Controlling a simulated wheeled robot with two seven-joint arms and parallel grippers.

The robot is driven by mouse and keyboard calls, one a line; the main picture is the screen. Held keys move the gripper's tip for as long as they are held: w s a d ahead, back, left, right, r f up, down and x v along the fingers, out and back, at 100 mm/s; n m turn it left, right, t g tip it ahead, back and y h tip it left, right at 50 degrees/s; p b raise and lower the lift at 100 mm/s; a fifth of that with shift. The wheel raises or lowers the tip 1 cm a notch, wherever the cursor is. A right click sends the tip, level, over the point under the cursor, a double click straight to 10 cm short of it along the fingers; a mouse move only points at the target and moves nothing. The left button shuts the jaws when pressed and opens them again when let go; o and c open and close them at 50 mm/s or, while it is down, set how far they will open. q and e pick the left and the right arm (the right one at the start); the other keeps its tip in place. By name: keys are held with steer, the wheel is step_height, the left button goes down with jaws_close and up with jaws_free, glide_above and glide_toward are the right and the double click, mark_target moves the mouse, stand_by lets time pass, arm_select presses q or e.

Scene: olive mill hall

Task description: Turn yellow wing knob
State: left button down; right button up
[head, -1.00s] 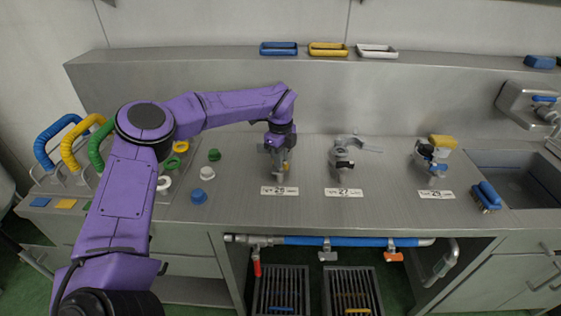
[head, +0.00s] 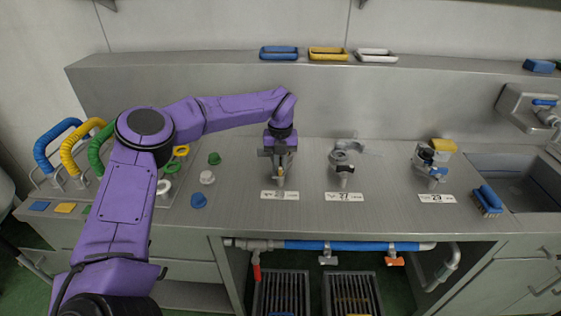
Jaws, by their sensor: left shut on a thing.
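My left gripper (head: 279,157) points down at the fitting behind the label 26 (head: 279,195). It is shut on a small yellowish part, which I take to be the yellow wing knob (head: 281,170). The jaws hide much of the knob and its fitting, so its exact angle is hard to tell. My right gripper is not in view.
A grey metal fitting (head: 341,157) stands right of my gripper, behind label 27. Another fitting (head: 425,155) with blue parts stands near a yellow block (head: 443,145). Coloured caps, including a blue one (head: 198,200), lie left. A sink (head: 520,185) is at right.

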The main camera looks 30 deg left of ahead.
arm_select(q)
steer(key=m, duration=0.3)
steer(key=m+p, duration=0.1)
steer(key=shift+w+r+m, duration=0.1)
steer(key=shift+r+m, duration=0.15)
steer(key=shift+m, duration=0.05)
steer(key=m+p, duration=0.1)
steer(key=m, duration=0.3)
steer(key=shift+m, duration=0.3)
steer(key=m+p, duration=0.1)
steer(key=m, duration=0.3)
steer(key=shift+m+p, duration=0.3)
steer(key=shift+p, duration=0.05)
steer(key=shift+m+p, duration=0.6)
steer(key=shift+m, duration=1.7)
steer(key=c, duration=1.2)
jaws_free()
steer(key=shift+f, duration=0.1)
